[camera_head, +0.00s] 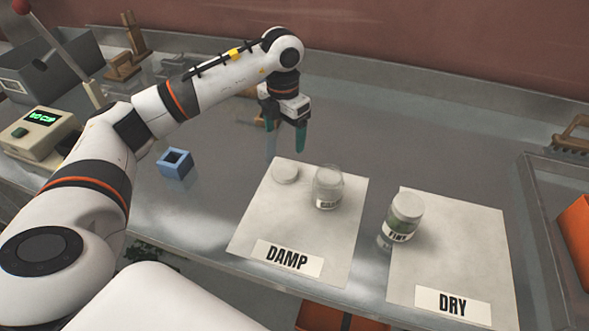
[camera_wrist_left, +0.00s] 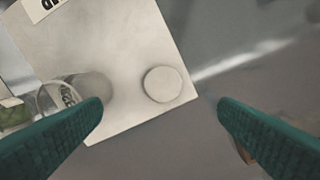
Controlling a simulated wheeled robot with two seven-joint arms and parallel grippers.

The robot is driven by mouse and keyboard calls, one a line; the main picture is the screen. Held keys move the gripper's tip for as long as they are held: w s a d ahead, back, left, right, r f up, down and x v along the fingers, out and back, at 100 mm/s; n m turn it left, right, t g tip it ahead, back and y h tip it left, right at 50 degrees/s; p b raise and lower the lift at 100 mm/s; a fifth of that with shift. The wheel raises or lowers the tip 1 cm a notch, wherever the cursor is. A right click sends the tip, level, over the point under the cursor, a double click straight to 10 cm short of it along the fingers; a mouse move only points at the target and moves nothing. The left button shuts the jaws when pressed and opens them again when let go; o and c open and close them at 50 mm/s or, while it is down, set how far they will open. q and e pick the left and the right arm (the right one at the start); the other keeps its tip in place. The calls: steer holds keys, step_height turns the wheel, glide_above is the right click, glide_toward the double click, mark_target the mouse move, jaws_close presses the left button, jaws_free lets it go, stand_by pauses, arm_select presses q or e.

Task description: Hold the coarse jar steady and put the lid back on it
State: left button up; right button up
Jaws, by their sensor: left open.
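The coarse jar (camera_head: 327,188) is a clear jar with no lid, upright on the sheet marked DAMP (camera_head: 330,238). Its label is only partly readable. A pale round lid (camera_head: 285,172) lies flat on the same sheet, left of the jar and apart from it. My left gripper (camera_head: 286,146) is open and empty, above the table just behind the lid. In the left wrist view the lid (camera_wrist_left: 162,84) shows between the green fingers, and the jar (camera_wrist_left: 70,95) is partly hidden by the left-hand finger. My right gripper is not in view.
A blue square block (camera_head: 175,163) lies left of the sheets. A scale with a green display (camera_head: 38,131) is at far left. A tray (camera_head: 535,215) stands at the right edge.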

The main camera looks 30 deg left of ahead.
arm_select(q)
steer(key=p, duration=0.2)
glide_above(285, 172)
step_height(285, 172, down, 6)
steer(key=shift+f, duration=0.45)
